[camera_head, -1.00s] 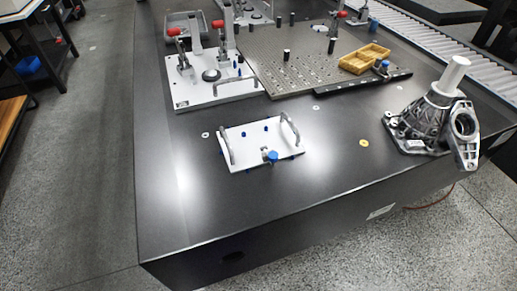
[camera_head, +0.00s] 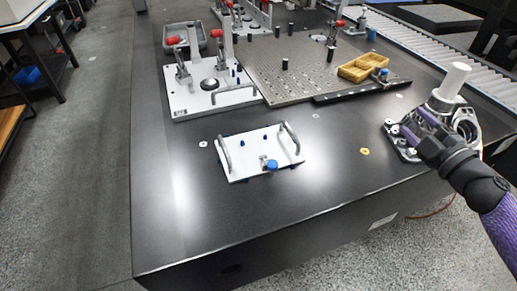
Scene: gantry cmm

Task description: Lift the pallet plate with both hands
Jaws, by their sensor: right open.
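The pallet plate (camera_head: 255,162) is a small white plate lying on the dark table. It has a grey bar handle at its left end and another at its right end, blue pins on top and a blue knob at its front edge. My right gripper (camera_head: 406,132) is in front of the grey metal casting at the right, well to the right of the plate and apart from it. The gripper is open; whether it touches the casting I cannot tell. My left gripper is not in view.
The grey casting (camera_head: 470,128) with a white cylinder (camera_head: 454,80) stands at the right. A white fixture plate (camera_head: 190,101) with red-handled clamps and a perforated plate (camera_head: 290,88) with a yellow tray (camera_head: 362,66) lie behind. The table (camera_head: 240,220) is clear in front.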

